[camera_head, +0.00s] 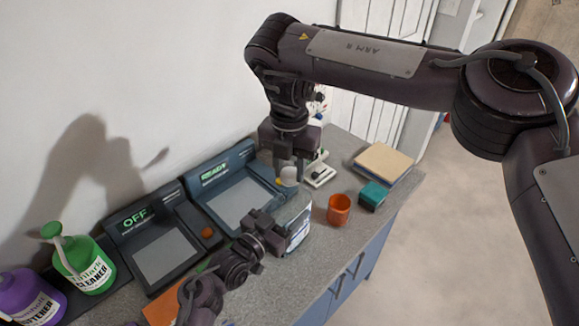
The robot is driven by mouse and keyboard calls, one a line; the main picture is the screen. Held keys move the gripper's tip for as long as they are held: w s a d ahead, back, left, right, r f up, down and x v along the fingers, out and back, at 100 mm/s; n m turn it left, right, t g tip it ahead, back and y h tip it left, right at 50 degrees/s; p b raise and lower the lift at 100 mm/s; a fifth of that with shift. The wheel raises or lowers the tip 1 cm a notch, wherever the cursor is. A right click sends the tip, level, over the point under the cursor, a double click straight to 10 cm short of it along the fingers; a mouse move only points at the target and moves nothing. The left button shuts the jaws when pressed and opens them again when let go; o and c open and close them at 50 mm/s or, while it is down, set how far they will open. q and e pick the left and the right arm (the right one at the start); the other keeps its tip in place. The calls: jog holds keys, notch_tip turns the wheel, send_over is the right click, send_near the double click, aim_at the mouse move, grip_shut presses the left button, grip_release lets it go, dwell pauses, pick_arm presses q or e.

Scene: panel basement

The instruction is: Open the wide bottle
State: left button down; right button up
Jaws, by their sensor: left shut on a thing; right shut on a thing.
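The wide bottle (299,232), with a pale label, stands upright near the counter's front edge, partly hidden by my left gripper. My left gripper (279,229) comes in from the lower left and is shut on the bottle's side. My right gripper (289,178) points down from above and is shut on a small pale rounded thing, which looks like the cap (289,176). The cap is just above the bottle. I cannot tell whether it still touches the bottle's neck.
Two dark devices, one reading OFF (158,250) and one reading READY (235,198), stand along the wall. A green cleaner bottle (88,268) and a purple bottle (32,300) are at left. An orange cup (339,209), teal box (372,195) and books (384,162) are right.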

jog(key=n, duration=0.7)
jog(key=shift+w+d, duration=0.1)
jog(key=n, duration=0.4)
jog(key=shift+r, duration=0.1)
jog(key=n, duration=1.1)
jog(key=shift+r, duration=0.15)
jog(key=shift+r, duration=0.95)
